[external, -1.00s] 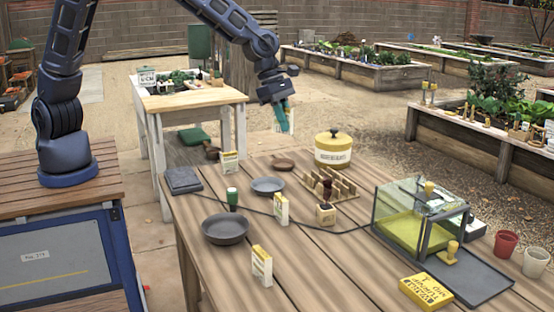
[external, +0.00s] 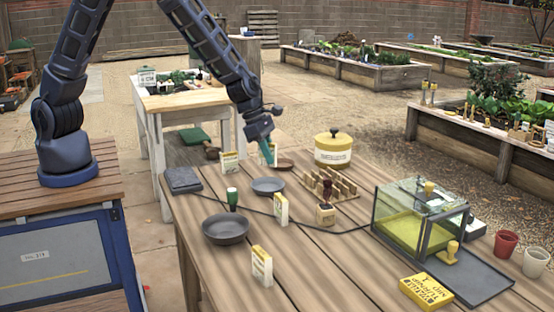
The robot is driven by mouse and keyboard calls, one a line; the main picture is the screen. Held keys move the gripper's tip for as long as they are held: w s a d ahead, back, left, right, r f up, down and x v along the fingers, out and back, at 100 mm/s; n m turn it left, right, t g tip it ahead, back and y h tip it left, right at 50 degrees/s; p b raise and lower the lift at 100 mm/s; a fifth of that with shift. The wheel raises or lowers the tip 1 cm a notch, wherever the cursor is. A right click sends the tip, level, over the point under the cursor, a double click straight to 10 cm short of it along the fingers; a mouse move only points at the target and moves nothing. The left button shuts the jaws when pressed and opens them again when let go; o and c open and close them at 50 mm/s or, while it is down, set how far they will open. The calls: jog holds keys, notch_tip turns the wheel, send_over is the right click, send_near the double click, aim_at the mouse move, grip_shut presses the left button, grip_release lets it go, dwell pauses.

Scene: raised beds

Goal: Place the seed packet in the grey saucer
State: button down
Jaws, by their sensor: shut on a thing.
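My gripper (external: 267,150), with teal fingers, is shut on a white and yellow seed packet (external: 274,152). It holds the packet upright over the far side of the wooden table, just left of a small brown saucer; the fingers hide part of the packet. Whether the packet's bottom touches the table I cannot tell. A small blue-grey saucer (external: 268,186) lies nearer, below the gripper in the picture, and looks empty. A larger dark grey saucer (external: 226,229) lies at front left, also empty. Similar packets stand at the back left (external: 229,162), the middle (external: 281,209) and the front (external: 262,266).
A green-topped tool (external: 232,198) stands between the two grey saucers. A dark folded item (external: 183,180) lies at the left edge. A yellow canister (external: 333,149), wooden rack (external: 332,185), stamp (external: 326,214) and glass box (external: 420,218) stand to the right. A dark cable crosses the table.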

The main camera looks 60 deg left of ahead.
jog(key=shift+f, duration=3.8)
jog(key=shift+f, duration=0.1)
jog(key=c, duration=1.4)
grip_release()
jog(key=shift+o, duration=0.2)
